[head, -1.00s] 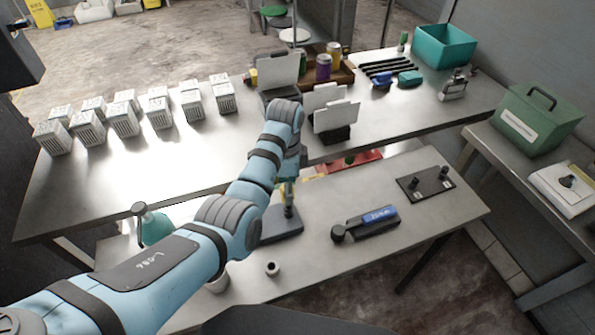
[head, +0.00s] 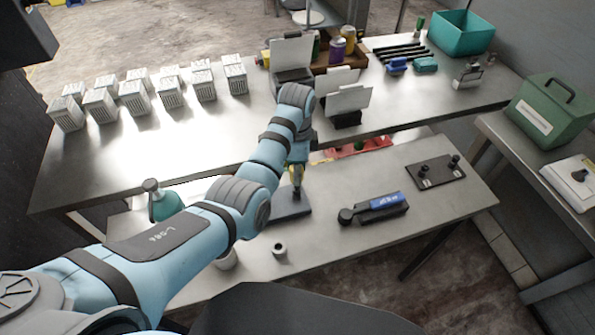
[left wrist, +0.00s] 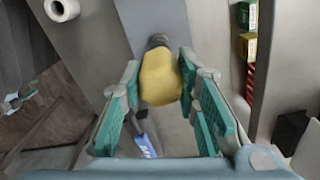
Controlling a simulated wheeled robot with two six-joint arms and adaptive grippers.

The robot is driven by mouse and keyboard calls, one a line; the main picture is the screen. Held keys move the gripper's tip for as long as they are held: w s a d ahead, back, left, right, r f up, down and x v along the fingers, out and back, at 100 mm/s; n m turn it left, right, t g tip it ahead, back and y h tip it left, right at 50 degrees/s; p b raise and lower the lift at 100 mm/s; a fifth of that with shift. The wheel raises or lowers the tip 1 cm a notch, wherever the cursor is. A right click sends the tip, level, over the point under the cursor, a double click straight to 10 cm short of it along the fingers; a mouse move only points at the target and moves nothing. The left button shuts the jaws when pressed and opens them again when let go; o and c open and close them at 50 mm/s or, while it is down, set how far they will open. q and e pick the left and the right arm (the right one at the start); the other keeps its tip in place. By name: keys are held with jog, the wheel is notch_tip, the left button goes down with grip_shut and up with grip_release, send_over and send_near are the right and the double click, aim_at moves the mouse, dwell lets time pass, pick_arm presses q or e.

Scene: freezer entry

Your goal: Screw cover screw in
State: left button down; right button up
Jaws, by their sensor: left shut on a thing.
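My left gripper (head: 298,165) reaches over the lower bench from the left, partly hidden by its own arm. In the left wrist view the left gripper (left wrist: 162,95) has teal pads on both sides of a yellow handle (left wrist: 160,78) and is shut on it. A short dark shaft extends from the handle toward a grey plate (left wrist: 155,15). In the head view the yellow-handled tool (head: 297,172) stands roughly upright over a dark plate (head: 288,208). The cover screw cannot be made out; I cannot tell whether the tool touches it. My right gripper is out of view.
A blue-and-black tool (head: 378,209) lies right of the plate. A dark board with knobs (head: 436,174) lies farther right. A small ring (head: 279,250) stands in front. A green bottle (head: 165,205) is at left. Several white boxes (head: 172,93) stand on the upper bench.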

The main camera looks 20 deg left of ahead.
pick_arm(q)
jog(key=shift+r, duration=2.65)
jog(key=shift+d, duration=0.1)
